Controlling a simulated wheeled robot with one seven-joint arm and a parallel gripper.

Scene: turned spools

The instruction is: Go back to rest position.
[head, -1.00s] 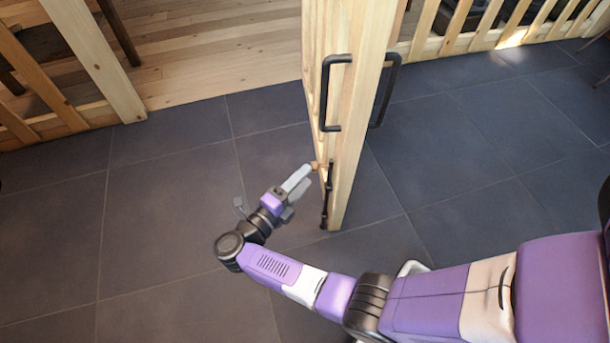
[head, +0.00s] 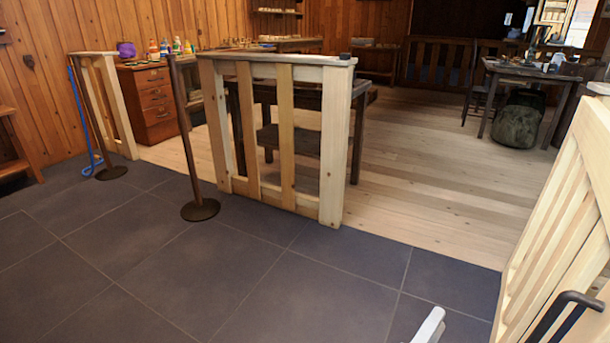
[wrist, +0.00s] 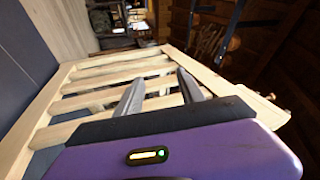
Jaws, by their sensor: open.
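My gripper (wrist: 160,95) is open in the wrist view, its two grey fingers apart with nothing between them. Slats of a pale wooden gate (wrist: 75,88) show beyond the fingers. In the head view only a light grey tip of my gripper (head: 430,327) shows at the bottom edge. The gate (head: 560,205) stands at the right of the head view, with a black handle (head: 570,303) low on it. The tip is left of the gate, with a gap between them in the picture.
A slatted wooden fence panel (head: 333,150) stands in the middle, with a dark post (head: 187,150) on a round base left of it. A drawer cabinet (head: 148,105) is behind. Dark floor tiles (head: 240,270) in front are clear, and the plank floor (head: 440,180) lies open beyond.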

